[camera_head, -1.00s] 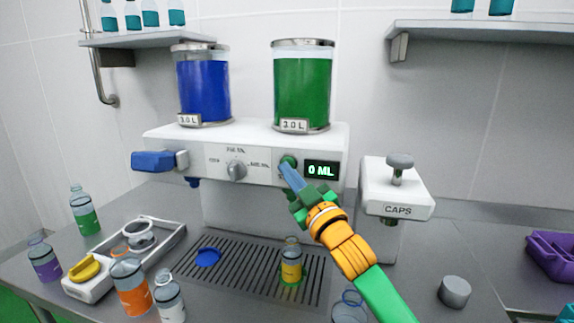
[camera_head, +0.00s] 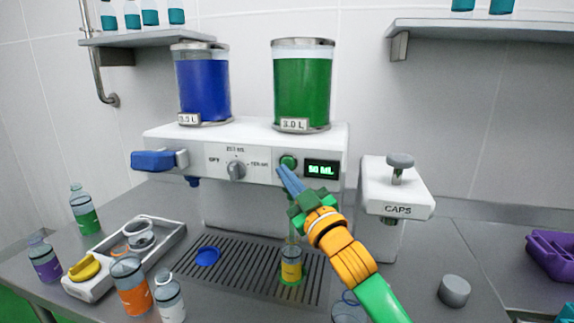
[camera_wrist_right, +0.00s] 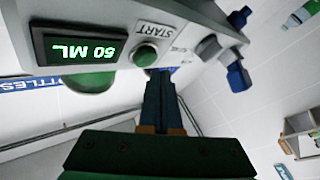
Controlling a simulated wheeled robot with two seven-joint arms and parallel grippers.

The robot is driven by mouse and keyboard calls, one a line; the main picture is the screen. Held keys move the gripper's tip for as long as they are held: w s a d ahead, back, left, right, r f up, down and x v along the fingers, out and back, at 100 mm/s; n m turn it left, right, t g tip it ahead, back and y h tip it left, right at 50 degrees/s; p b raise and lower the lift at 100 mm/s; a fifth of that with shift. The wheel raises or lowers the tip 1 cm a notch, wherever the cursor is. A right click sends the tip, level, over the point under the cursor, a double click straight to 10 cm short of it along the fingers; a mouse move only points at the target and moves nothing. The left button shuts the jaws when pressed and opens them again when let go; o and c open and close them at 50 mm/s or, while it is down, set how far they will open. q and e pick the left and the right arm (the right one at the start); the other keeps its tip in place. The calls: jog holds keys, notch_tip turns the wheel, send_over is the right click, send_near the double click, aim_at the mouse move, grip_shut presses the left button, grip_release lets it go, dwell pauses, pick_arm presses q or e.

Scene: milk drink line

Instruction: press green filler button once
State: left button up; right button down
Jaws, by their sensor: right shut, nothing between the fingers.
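The green filler button (camera_head: 288,162) is on the front panel of the white filling machine (camera_head: 220,165), left of a display (camera_head: 321,169) that reads 50 ML or similar. In the right wrist view the button (camera_wrist_right: 146,54) sits under the word START, beside the display (camera_wrist_right: 80,47) reading 50 ML. My right gripper (camera_head: 281,170) is shut and empty, its blue tips just below and left of the button. They look slightly apart from it. A bottle with a yellow label (camera_head: 291,268) stands upright on the drip grate below the green tank (camera_head: 302,88). My left gripper is not in view.
A selector knob (camera_head: 236,171) and blue lever (camera_head: 153,161) are left of the button. The CAPS unit (camera_head: 397,190) stands to the right. Several bottles and a tray (camera_head: 160,249) are at the lower left. A purple bin (camera_head: 553,253) is far right.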

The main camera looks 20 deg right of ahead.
jog(key=shift+s+a, duration=0.1)
jog(key=s+a, duration=0.1)
jog(key=s, duration=0.1)
jog(key=s+a, duration=0.1)
jog(key=s, duration=0.1)
jog(key=shift+a+p, duration=0.3)
dwell(0.6)
